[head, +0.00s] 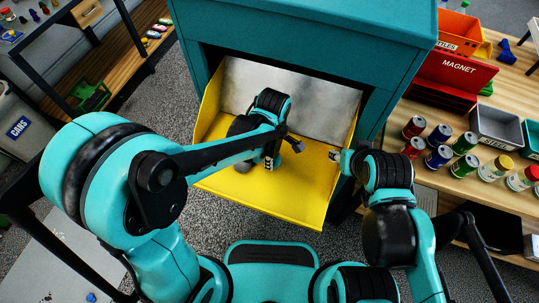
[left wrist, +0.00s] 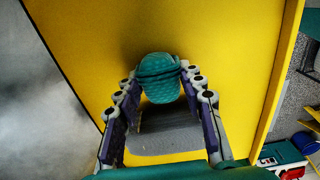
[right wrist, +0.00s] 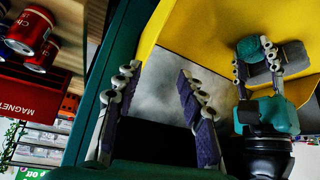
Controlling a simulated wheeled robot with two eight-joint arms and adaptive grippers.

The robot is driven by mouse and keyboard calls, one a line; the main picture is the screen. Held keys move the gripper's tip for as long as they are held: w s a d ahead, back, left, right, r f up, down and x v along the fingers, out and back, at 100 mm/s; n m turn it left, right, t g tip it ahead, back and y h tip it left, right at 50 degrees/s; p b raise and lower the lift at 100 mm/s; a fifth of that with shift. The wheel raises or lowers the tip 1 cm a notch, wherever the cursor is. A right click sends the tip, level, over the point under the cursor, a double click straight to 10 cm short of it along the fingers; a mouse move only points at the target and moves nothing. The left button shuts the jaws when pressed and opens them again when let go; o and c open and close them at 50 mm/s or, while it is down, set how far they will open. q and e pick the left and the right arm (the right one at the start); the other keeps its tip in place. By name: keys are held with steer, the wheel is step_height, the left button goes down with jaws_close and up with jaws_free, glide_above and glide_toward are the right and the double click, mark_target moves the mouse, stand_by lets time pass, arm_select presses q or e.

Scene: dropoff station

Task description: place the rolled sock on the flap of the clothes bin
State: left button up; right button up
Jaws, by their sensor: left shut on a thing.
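The teal rolled sock (left wrist: 159,68) sits between the fingertips of my left gripper (left wrist: 158,80), which is shut on it. The sock also shows in the right wrist view (right wrist: 250,48). It is close over the yellow flap (head: 222,190) of the teal clothes bin (head: 300,35); I cannot tell whether it touches. A grey piece (left wrist: 168,138) lies between the left fingers below the sock; I cannot tell whether it belongs to it. In the head view the left gripper (head: 282,153) hides the sock. My right gripper (right wrist: 157,75) is open and empty, near the flap's right side.
The flap is open, with raised yellow sides and a grey metal back panel (head: 310,95). A wooden table (head: 460,185) on the right holds several cans, a red magnet box (head: 450,82) and a grey bin (head: 495,128). A shelf stands at the left. The flap's front is clear.

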arm_select(q)
steer(key=shift+s+d+r, duration=0.1)
steer(key=shift+s+d, duration=0.05)
steer(key=shift+d, duration=0.05)
arm_select(e)
steer(key=shift+s+d, duration=0.2)
steer(key=shift+d, duration=0.05)
arm_select(q)
steer(key=o, duration=0.8)
steer(key=shift+f, duration=0.3)
steer(key=o, duration=0.4)
steer(key=shift+a, duration=0.1)
steer(key=shift+r, duration=0.1)
arm_select(e)
steer(key=shift+f, duration=0.1)
arm_select(q)
steer(key=shift+r, duration=0.1)
arm_select(e)
steer(key=shift+a, duration=0.1)
